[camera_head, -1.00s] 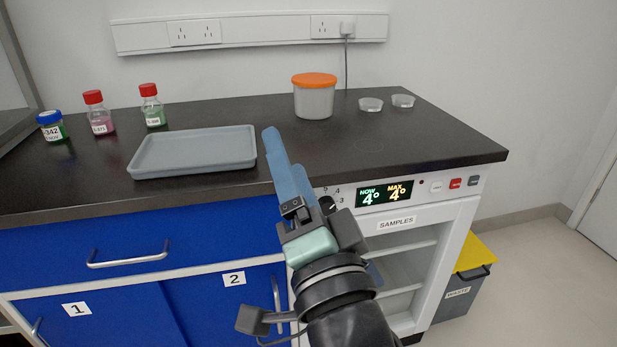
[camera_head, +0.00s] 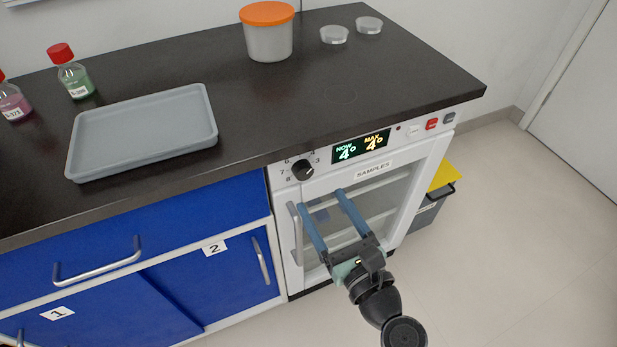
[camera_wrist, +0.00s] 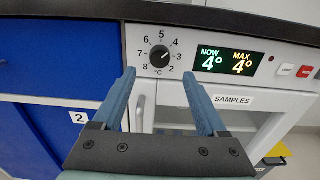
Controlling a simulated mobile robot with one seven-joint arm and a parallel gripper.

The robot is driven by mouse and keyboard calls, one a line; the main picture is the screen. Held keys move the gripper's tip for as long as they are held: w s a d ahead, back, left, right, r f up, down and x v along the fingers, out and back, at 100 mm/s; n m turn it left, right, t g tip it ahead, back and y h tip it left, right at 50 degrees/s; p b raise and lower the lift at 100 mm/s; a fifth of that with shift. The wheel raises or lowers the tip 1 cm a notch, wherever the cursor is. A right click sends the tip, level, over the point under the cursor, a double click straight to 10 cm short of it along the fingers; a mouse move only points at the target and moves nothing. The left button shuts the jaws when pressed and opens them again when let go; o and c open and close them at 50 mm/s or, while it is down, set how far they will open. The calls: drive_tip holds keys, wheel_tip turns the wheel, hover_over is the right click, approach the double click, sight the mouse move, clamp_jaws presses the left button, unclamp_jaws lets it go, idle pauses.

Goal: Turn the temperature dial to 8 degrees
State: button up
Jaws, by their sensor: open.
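The temperature dial (camera_head: 302,170) is a round black knob on the white front panel of the samples fridge. In the wrist view the dial (camera_wrist: 161,57) is ringed by the numbers 2 to 8, and its pale mark points to the upper right, about toward 4. The display (camera_head: 361,147) reads NOW 4° and MAX 4°. My gripper (camera_head: 321,200) is open and empty, in front of the fridge door and lower than the dial. In the wrist view its fingertips (camera_wrist: 158,74) lie to either side of and below the dial, apart from it.
The fridge's glass door (camera_head: 370,205) has a vertical handle (camera_head: 296,235) at its left. The dark worktop (camera_head: 330,85) overhangs just above the panel and bears a grey tray (camera_head: 145,132) and an orange-lidded tub (camera_head: 268,38). Blue cabinets (camera_head: 200,270) stand left; open floor lies right.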

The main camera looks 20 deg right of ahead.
sight(305, 175)
drive_tip(key=w, duration=0.7)
drive_tip(key=shift+a+b, duration=0.15)
drive_tip(key=shift+b, duration=0.15)
clamp_jaws()
